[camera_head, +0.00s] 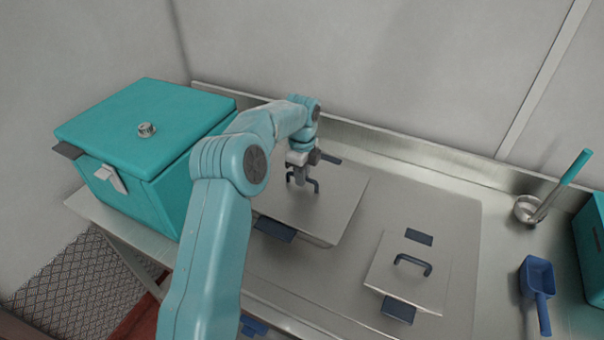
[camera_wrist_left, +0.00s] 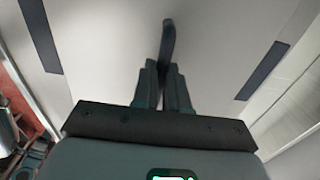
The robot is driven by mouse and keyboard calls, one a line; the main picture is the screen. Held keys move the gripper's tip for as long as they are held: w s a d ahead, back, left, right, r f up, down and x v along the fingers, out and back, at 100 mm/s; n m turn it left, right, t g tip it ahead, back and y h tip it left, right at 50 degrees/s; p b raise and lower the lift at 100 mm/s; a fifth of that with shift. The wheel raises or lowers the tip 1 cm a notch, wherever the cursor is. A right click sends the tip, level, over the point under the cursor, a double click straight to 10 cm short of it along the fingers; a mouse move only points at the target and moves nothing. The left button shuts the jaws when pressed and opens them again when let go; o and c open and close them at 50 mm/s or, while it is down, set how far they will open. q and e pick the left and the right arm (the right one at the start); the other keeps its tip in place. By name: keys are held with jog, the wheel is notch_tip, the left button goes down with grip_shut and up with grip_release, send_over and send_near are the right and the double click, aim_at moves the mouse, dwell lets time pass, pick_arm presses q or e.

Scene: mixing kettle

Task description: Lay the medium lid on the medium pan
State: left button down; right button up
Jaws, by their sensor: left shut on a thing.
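The medium lid (camera_head: 335,200) is a flat grey metal plate with a dark bar handle (camera_head: 316,186). It lies over the medium pan (camera_head: 322,241), with its edges close to the pan's rim. I cannot tell whether a small gap remains between them. The pan's dark blue side grips (camera_head: 273,229) stick out at the front and back. My left gripper (camera_head: 301,182) is shut on the lid's handle, reaching down from above. In the left wrist view the handle (camera_wrist_left: 167,45) stands between the fingers (camera_wrist_left: 162,85), over the pale lid (camera_wrist_left: 110,45). My right gripper is not in view.
A smaller lidded pan (camera_head: 408,275) sits to the right in the steel counter (camera_head: 455,215). A blue scoop (camera_head: 537,280) and a ladle (camera_head: 532,207) lie farther right. A teal box (camera_head: 150,125) stands at the left. A wall is behind.

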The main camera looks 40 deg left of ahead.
pick_arm(q)
jog(key=shift+s+r, duration=0.1)
dwell(0.3)
jog(key=shift+f, duration=0.2)
jog(key=c, duration=1.1)
grip_release()
jog(key=o, duration=0.5)
jog(key=shift+f, duration=0.1)
